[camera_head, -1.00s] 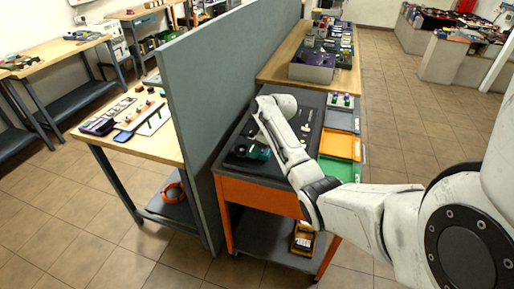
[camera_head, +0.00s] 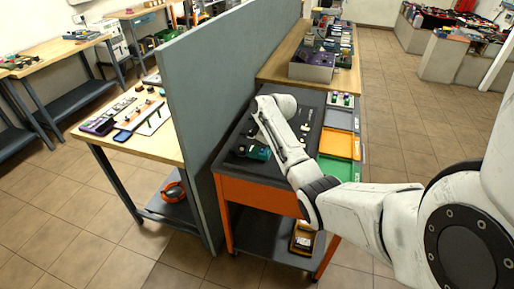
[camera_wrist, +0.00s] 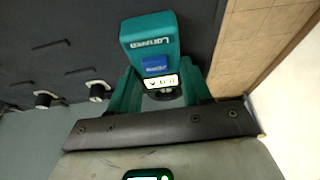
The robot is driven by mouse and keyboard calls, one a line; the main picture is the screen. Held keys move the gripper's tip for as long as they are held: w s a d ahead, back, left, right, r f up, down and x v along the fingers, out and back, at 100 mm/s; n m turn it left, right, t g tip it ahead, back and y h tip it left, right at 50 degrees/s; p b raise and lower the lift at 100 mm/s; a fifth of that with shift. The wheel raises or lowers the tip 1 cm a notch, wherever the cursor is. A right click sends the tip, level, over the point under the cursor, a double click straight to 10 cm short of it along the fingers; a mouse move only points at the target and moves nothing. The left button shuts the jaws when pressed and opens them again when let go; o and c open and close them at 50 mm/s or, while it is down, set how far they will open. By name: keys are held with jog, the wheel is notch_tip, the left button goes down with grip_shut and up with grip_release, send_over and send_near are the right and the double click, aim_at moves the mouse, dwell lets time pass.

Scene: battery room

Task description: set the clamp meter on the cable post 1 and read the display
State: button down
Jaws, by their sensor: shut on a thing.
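The teal clamp meter (camera_wrist: 150,32) is at the middle top of the wrist view, with a blue patch and a small lit display (camera_wrist: 161,82); its digits are too small to read. My gripper (camera_wrist: 160,90) is shut on it, teal sides showing left and right of the meter. The meter also shows as a small teal shape (camera_head: 258,152) at my arm's end, over the dark cart top. Two short dark posts with white ends (camera_wrist: 45,98) (camera_wrist: 97,88) stand left of the meter, apart from it. I cannot tell which is cable post 1. The meter's jaws are not clearly visible.
The dark-topped orange cart (camera_head: 260,192) holds grey, orange (camera_head: 337,143) and green (camera_head: 337,169) trays on its right. A tall grey partition (camera_head: 205,110) runs close along its left.

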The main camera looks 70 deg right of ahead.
jog(key=shift+f, duration=0.3)
jog(key=c, duration=0.8)
grip_release()
jog(key=p+v, duration=0.3)
jog(key=shift+r, duration=0.1)
jog(key=shift+v, duration=3.95)
